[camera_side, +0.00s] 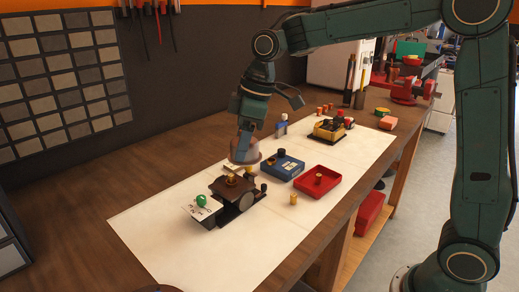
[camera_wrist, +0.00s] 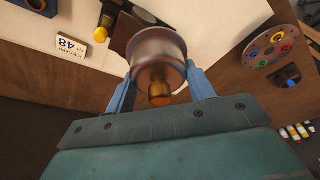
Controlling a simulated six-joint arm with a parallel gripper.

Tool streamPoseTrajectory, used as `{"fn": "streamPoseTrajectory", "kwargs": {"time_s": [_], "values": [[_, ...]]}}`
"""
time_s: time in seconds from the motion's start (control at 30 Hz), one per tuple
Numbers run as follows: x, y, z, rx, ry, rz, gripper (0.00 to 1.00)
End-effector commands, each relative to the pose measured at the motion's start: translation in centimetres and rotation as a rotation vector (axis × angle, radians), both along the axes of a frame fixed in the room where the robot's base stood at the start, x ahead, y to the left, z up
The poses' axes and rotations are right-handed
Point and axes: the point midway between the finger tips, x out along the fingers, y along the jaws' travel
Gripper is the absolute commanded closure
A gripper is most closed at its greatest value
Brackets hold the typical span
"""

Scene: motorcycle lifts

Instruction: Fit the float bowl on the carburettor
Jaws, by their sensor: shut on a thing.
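My gripper (camera_side: 240,140) is shut on a translucent, pinkish cup-shaped part, which looks like the float bowl (camera_side: 244,153). In the wrist view the float bowl (camera_wrist: 158,48) sits between the two blue fingers, with a brass-coloured piece showing at its near end. The likely carburettor (camera_side: 233,187) is a brown block with a round grey disc on its side and a brass bit on top. It stands on a dark base on the white mat. The bowl is held above and slightly behind it, apart from it in the side view.
A blue box (camera_side: 283,166) and a red tray (camera_side: 314,182) with a brass part stand to the right. A yellow-and-black assembly (camera_side: 330,130) is farther back. The front of the mat (camera_side: 170,250) is clear.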

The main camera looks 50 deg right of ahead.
Motion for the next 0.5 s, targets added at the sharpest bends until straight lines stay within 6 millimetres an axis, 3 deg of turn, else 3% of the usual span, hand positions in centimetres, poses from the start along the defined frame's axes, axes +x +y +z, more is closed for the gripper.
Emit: {"fn": "streamPoseTrajectory", "kwargs": {"time_s": [0.2,0.5], "values": [[3.8,-0.8,-2.5,-0.001,0.002,-0.003,0.71],[6.2,-1.3,-4.4,-0.001,-0.001,-0.002,0.71]]}}
